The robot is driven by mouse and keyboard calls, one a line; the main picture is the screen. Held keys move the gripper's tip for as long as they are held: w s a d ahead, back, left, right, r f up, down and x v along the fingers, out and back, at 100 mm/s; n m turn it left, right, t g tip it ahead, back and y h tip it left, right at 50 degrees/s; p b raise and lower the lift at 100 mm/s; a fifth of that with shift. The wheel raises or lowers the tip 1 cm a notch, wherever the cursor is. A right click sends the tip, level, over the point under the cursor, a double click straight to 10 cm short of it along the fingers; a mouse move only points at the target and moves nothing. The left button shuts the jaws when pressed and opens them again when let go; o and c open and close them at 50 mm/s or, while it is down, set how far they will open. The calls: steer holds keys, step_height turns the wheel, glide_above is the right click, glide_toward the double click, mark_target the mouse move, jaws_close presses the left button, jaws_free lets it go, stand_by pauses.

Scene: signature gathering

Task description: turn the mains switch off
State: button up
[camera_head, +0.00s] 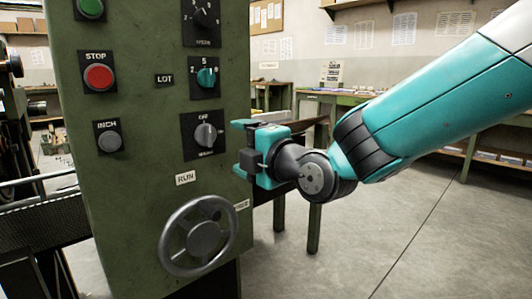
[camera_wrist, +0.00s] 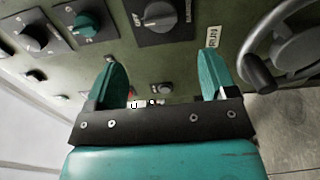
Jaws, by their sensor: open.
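The likely mains switch (camera_head: 205,134) is a grey rotary knob on a black plate on the green panel. OFF is printed above it; the word below is too small to read. Its pointer direction is not clear. It also shows at the top of the wrist view (camera_wrist: 158,15). My gripper (camera_head: 240,148) is to the right of the knob in the head view, its teal fingers apart and empty. In the wrist view my fingers (camera_wrist: 163,60) point towards the panel, with the knob beyond the gap between them. I see no contact with the knob.
A teal LOT knob (camera_head: 207,77) and a black speed knob (camera_head: 203,18) sit above. The red STOP button (camera_head: 98,77) and INCH button (camera_head: 109,137) are to the left. A grey handwheel (camera_head: 198,235) juts out below. Open floor (camera_head: 400,240) lies to the right.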

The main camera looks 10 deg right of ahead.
steer(key=v, duration=0.6)
steer(key=shift+s, duration=0.15)
steer(key=shift+d, duration=0.15)
steer(key=s+d+f+m+g+h, duration=0.3)
steer(key=s+f+m+g, duration=0.35)
steer(key=s+m, duration=0.35)
steer(key=s+d+f+m+g+h, duration=0.35)
steer(key=s+f+m+g, duration=0.35)
steer(key=s, duration=0.4)
step_height(320, 180, up, 35)
steer(key=s+m+g+p, duration=0.1)
steer(key=p, duration=3.2)
steer(key=shift+d+y, duration=0.35)
steer(key=shift+d, duration=0.05)
steer(key=shift+f+g, duration=0.1)
steer(key=shift+g, duration=0.15)
